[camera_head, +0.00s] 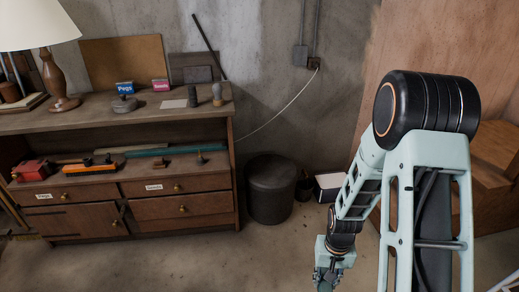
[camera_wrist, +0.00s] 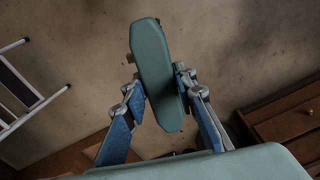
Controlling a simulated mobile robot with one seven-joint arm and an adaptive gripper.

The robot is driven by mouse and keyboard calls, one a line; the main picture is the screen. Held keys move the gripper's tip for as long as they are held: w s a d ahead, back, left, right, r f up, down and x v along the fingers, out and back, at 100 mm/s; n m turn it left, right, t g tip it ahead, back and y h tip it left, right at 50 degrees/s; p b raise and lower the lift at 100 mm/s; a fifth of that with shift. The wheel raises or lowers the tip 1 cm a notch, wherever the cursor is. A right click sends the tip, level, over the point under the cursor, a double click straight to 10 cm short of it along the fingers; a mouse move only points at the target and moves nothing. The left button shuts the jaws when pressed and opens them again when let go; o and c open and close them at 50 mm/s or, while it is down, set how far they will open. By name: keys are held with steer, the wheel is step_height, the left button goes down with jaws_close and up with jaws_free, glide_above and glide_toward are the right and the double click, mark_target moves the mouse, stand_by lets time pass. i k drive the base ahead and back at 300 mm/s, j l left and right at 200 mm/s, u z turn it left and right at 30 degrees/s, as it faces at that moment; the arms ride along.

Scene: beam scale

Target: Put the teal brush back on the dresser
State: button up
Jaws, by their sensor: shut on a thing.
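The teal brush (camera_wrist: 152,65) is held between the two fingers of my gripper (camera_wrist: 160,88) in the wrist view, its long flat body pointing away from the palm above the floor. In the head view my gripper (camera_head: 328,278) is low at the bottom edge, right of the dresser, and the brush cannot be made out there. The wooden dresser (camera_head: 60,122) stands at the left against the wall. Its drawer fronts also show at the right of the wrist view (camera_wrist: 290,122).
The dresser top holds a lamp (camera_head: 55,75), a blue Pegs box (camera_head: 125,87), a pink box (camera_head: 161,85), a grey round object (camera_head: 124,104) and a white card (camera_head: 173,104). A dark bin (camera_head: 271,190) stands right of the dresser. The dresser top's front middle is bare.

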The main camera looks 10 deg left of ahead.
mark_target(161, 106)
steer(key=i+j, duration=0.95)
steer(key=j, duration=0.2)
steer(key=i+j, duration=0.1)
steer(key=j, duration=0.3)
steer(key=i+j, duration=0.1)
steer(key=j, duration=0.25)
steer(key=i+j, duration=0.1)
steer(key=j, duration=0.3)
steer(key=i+j, duration=0.15)
steer(key=j, duration=0.2)
steer(key=i+j, duration=0.1)
steer(key=j, duration=0.3)
